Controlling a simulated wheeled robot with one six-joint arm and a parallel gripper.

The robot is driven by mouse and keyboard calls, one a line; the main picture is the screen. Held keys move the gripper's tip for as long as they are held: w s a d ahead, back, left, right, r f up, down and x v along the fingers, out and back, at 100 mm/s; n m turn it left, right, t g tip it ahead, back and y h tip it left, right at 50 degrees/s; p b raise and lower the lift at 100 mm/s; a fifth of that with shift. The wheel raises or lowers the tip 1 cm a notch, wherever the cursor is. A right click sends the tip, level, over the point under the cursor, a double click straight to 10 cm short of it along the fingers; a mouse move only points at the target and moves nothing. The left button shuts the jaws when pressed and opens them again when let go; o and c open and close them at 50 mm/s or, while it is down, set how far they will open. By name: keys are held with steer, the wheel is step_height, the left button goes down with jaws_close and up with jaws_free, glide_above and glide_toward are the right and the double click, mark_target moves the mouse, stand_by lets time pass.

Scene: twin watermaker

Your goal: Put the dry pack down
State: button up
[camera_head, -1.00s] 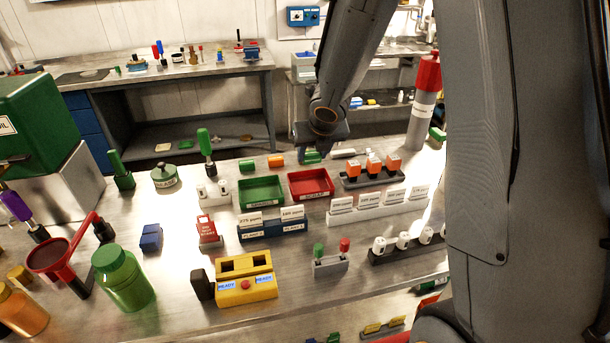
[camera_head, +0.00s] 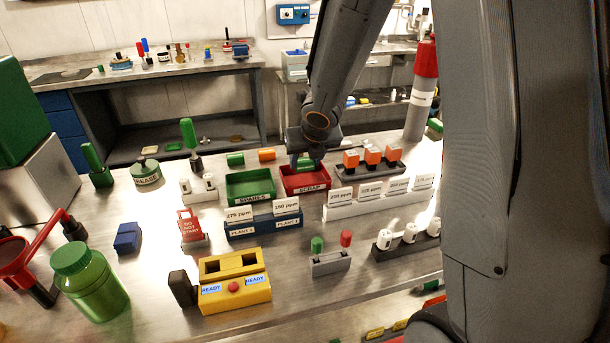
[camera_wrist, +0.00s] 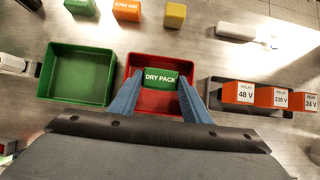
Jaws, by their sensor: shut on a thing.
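The dry pack (camera_wrist: 160,78) is a small green block with white lettering, seen in the wrist view between the blue fingers of my gripper (camera_wrist: 158,98). My gripper is shut on it. In the wrist view the pack appears over the red tray (camera_wrist: 150,101); I cannot tell whether it touches the tray floor.
A green tray marked SPARES (camera_head: 251,199) stands left of the red one. A rack of orange relays (camera_head: 370,170) stands close on the right. White label cards stand in front.

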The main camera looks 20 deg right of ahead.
mark_target(306, 169)
steer(key=shift+f+b, duration=1.75)
steer(key=shift+b, duration=0.1)
steer(key=shift+f, duration=0.15)
steer(key=o, duration=1)
steer(key=shift+o, duration=0.2)
steer(key=shift+r, duration=0.2)
steer(key=p+v, duration=0.8)
steer(key=v, duration=0.4)
